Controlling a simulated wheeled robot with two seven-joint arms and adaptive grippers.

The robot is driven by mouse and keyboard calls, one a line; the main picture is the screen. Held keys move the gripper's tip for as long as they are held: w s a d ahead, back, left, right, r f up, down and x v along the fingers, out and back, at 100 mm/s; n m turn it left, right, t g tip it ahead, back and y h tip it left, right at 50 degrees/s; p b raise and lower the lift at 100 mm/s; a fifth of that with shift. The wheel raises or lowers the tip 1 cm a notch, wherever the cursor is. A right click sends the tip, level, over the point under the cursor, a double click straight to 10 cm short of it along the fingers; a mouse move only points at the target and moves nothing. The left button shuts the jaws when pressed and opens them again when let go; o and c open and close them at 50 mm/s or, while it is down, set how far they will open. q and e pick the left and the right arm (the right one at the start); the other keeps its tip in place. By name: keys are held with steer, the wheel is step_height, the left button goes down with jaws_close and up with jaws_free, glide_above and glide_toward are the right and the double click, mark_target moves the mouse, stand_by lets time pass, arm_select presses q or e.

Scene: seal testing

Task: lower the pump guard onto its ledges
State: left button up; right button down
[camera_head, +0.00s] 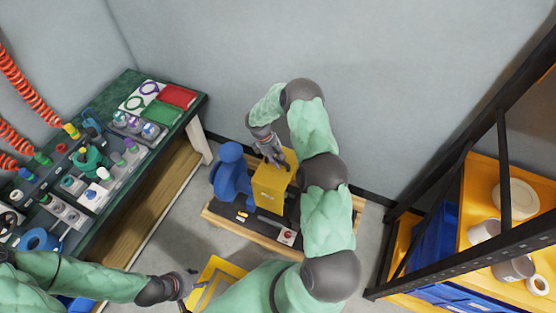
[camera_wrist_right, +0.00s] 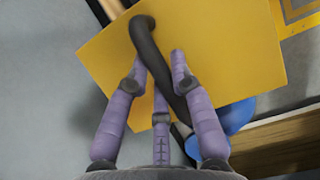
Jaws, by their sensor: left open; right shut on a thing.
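The pump guard (camera_head: 269,193) is a yellow box next to the blue pump (camera_head: 230,178), over the dark base on the wooden skid (camera_head: 216,219). My right gripper (camera_head: 277,158) is above the guard, shut on its black handle. In the right wrist view the gripper (camera_wrist_right: 158,62) has its fingers around the curved handle, with the guard's flat yellow top (camera_wrist_right: 225,50) beyond. The ledges are hidden, and I cannot tell whether the guard touches them. My left gripper (camera_head: 190,280) is open and empty, low at the left of the skid.
A red button box (camera_head: 286,237) sits on the skid's front right. A green workbench (camera_head: 190,115) with several fittings stands at left. A black-framed orange shelf (camera_head: 480,190) stands at right.

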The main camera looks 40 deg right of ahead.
steer(key=shift+f+b, duration=1.45)
steer(key=shift+f, duration=0.6)
steer(key=shift+w+f+b, duration=0.1)
steer(key=shift+f+b, duration=2.05)
steer(key=shift+f, duration=0.55)
step_height(320, 180, down, 3)
steer(key=shift+f+b, duration=0.15)
steer(key=shift+b, duration=1.05)
steer(key=shift+f, duration=2.5)
